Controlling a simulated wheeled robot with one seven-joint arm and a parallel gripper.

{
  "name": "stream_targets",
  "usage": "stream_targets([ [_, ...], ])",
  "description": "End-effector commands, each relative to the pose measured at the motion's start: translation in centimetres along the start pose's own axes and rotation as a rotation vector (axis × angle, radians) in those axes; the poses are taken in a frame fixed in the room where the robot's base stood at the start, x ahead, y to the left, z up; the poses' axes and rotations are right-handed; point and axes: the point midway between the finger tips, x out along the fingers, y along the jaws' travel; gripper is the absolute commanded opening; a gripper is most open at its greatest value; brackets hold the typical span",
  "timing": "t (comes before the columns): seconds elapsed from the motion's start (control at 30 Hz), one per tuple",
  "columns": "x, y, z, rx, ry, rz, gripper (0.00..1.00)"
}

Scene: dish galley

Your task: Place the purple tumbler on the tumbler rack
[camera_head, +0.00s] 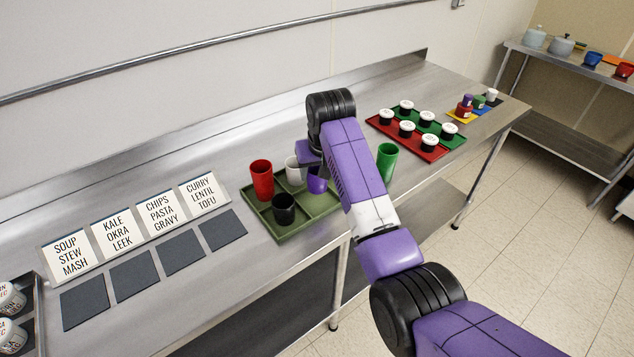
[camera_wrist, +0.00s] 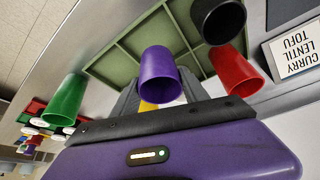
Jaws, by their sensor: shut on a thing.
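The purple tumbler (camera_head: 316,182) is held by my gripper (camera_head: 312,166) over the right part of the green tumbler rack (camera_head: 291,231). I cannot tell whether its base touches the rack. In the wrist view the purple tumbler (camera_wrist: 160,72) sits between the grey fingers, with the divided rack (camera_wrist: 120,62) behind it. A red tumbler (camera_head: 262,178), a black tumbler (camera_head: 283,212) and a white tumbler (camera_head: 293,172) stand in the rack. My arm hides part of the rack's right side.
A green tumbler (camera_head: 386,162) stands on the steel counter right of my arm. Beyond it are red (camera_head: 432,154) and green trays with several white-lidded cups. Word cards (camera_head: 160,207) and dark mats (camera_head: 182,252) lie left of the rack. The rack's front right compartment (camera_head: 313,225) looks empty.

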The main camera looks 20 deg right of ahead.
Motion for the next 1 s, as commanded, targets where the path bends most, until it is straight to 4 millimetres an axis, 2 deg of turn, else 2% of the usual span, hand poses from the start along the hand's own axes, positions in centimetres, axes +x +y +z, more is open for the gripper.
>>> stream_targets([
  [0.17, 1.1, 0.0, 0.5, 0.000, -0.001, 0.000, 0.12],
  [0.43, 4.4, 0.0, 1.8, 0.000, -0.001, 0.000, 0.12],
  [0.9, 5.2, 0.0, 2.1, 0.000, 0.000, 0.000, 0.12],
  [0.93, 5.1, 0.0, 2.1, 0.000, 0.001, 0.000, 0.58],
  [1.0, 5.1, 0.0, 2.1, 0.000, 0.000, 0.000, 0.72],
])
